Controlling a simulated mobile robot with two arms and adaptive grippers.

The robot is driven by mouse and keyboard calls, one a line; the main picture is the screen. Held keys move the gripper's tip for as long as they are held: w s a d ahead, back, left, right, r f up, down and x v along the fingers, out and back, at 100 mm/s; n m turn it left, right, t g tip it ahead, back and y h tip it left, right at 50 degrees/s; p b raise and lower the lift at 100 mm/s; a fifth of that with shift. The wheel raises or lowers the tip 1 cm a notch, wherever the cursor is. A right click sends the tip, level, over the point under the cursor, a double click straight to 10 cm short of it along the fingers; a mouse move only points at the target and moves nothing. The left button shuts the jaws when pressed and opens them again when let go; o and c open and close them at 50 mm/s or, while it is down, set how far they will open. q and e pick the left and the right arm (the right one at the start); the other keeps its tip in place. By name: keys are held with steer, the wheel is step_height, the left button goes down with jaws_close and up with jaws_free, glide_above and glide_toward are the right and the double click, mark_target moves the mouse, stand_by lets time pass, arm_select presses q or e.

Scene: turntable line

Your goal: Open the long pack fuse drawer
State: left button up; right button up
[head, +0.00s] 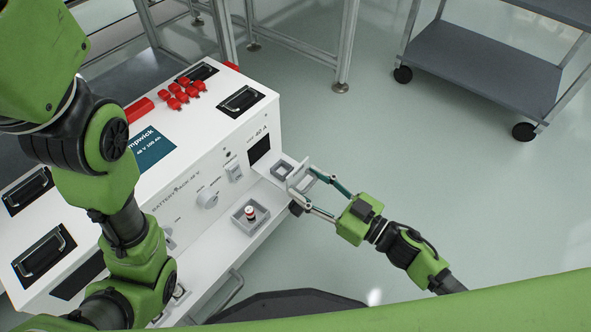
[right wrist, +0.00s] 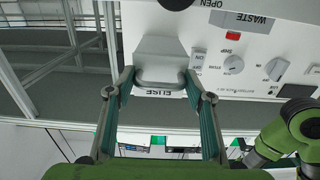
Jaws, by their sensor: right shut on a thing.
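The long pack (head: 225,135) is a white box with a teal label, running along the left of the head view. At its right end, beside the "40 A" marking, is a dark square opening (head: 260,149). The light grey fuse drawer (head: 283,169) stands out from the face there, and a dark recess shows in it. My right gripper (head: 300,187) is shut on the drawer's handle at its outer end. In the right wrist view the grey handle (right wrist: 160,85) lies between the fingertips. My left arm crosses the left of the head view; its gripper is out of view.
A grey square holder (head: 250,215) with a small red-and-white fuse (head: 250,212) sits on the white ledge in front of the pack. Red caps (head: 180,93) lie on the pack top. A grey cart (head: 480,75) stands at upper right. The floor right of my right gripper is clear.

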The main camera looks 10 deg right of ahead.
steer(key=shift+d, duration=0.2)
steer(key=o, duration=1.3)
steer(key=v, duration=1.2)
